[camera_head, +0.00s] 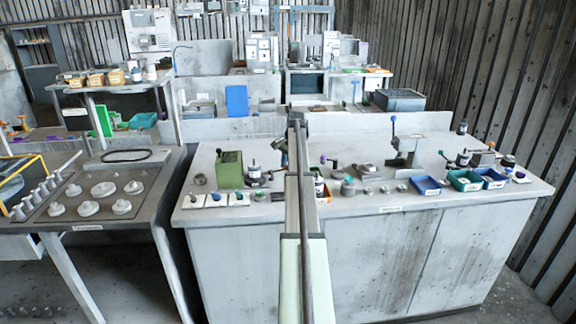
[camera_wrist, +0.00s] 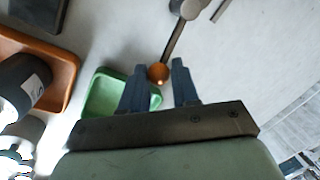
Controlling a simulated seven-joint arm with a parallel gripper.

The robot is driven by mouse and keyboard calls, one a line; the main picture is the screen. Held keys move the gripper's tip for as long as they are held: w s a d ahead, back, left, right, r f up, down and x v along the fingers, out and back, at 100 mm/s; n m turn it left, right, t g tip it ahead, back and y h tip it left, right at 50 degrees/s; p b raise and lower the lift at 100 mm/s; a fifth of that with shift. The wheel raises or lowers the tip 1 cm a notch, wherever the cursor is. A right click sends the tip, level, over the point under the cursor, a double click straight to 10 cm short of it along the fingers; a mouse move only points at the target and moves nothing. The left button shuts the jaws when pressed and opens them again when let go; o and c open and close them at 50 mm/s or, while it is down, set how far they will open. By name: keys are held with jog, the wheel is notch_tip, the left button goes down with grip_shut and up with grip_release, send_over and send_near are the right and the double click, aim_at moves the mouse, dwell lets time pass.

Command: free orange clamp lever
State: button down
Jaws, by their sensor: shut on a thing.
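The orange clamp lever shows in the wrist view as a round orange knob (camera_wrist: 157,73) on a grey rod that runs up to a grey metal block (camera_wrist: 187,8). My gripper (camera_wrist: 160,68) has its two dark fingers on either side of the knob, near the fingertips, and is shut on it. In the head view my own arm stretches over the workbench and hides the clamp lever and the gripper's jaws.
In the wrist view a green tray (camera_wrist: 97,103) lies beside the left finger. An orange tray (camera_wrist: 68,62) and a dark bottle with a white label (camera_wrist: 35,85) stand farther left. The pale surface right of the fingers is clear. The head view shows a green block (camera_head: 230,170) on the bench (camera_head: 400,205).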

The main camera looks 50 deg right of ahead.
dwell(0.4)
jog(key=w+n, duration=0.1)
jog(key=n, duration=0.1)
jog(key=w+d+n, duration=0.1)
jog(key=n, duration=0.1)
jog(key=shift+d+y, duration=0.2)
jog(key=shift+y, duration=0.2)
jog(key=n, duration=0.1)
jog(key=w+n, duration=0.2)
jog(key=shift+w+d+n+y, duration=0.15)
jog(key=shift+d+n+y, duration=0.15)
jog(key=shift+n, duration=0.1)
jog(key=n, duration=0.1)
jog(key=w+n, duration=0.1)
jog(key=w+n+g, duration=0.1)
jog(key=n, duration=0.1)
jog(key=shift+w+a+y, duration=0.25)
jog(key=shift+y, duration=0.05)
jog(key=shift+w+a+n+g, duration=0.25)
jog(key=shift+w+n, duration=0.25)
jog(key=shift+n, duration=0.55)
jog(key=shift+w+a+n+g, duration=0.15)
jog(key=shift+w+a+n, duration=0.25)
jog(key=shift+n, duration=0.65)
jog(key=shift+w, duration=0.1)
jog(key=c, duration=0.9)
grip_release()
jog(key=shift+w, duration=0.15)
jog(key=shift+o, duration=0.2)
